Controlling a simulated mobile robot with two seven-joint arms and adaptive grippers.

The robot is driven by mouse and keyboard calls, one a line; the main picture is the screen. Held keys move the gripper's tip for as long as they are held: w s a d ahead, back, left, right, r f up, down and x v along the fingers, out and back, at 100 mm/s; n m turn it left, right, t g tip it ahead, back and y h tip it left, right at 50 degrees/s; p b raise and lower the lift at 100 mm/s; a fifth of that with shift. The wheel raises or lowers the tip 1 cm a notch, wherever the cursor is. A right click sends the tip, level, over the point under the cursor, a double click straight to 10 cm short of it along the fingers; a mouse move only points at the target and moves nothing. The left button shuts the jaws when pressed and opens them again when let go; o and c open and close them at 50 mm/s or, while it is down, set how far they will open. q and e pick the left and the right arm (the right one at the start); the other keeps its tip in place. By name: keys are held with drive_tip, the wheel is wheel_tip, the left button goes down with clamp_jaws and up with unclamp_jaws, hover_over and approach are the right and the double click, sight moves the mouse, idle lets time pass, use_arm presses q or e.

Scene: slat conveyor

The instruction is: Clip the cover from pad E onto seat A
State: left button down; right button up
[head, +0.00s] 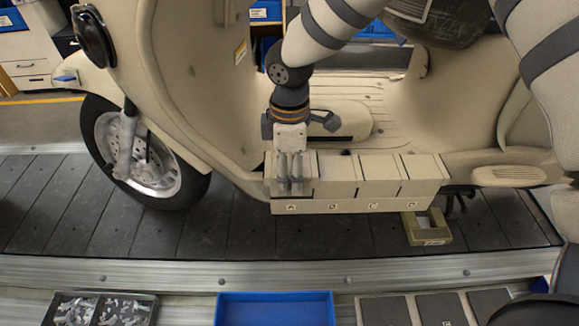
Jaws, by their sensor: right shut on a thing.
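My right gripper (290,186) comes down from above at the left end of the beige ledge (345,207) on the scooter's side. Its fingers point down and are shut on a beige cover (308,172), partly hidden by the fingers. The cover is at seat A, above the first label (291,207); I cannot tell whether it is fully seated. Three similar beige panels (378,174) stand in the positions to its right. Dark pads (440,308) lie at the bottom right, with no cover visible on them; their letters are hard to read. My left gripper is not in view.
The beige scooter (200,90) stands on the dark slat conveyor (50,215), its front wheel (140,150) at left. An olive block (427,228) sits under the ledge. In front are a metal rail (200,272), a blue tray (275,308) and a bin of small parts (100,308).

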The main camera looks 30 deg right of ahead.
drive_tip(key=shift+f, duration=0.1)
idle(0.3)
drive_tip(key=o, duration=1.3)
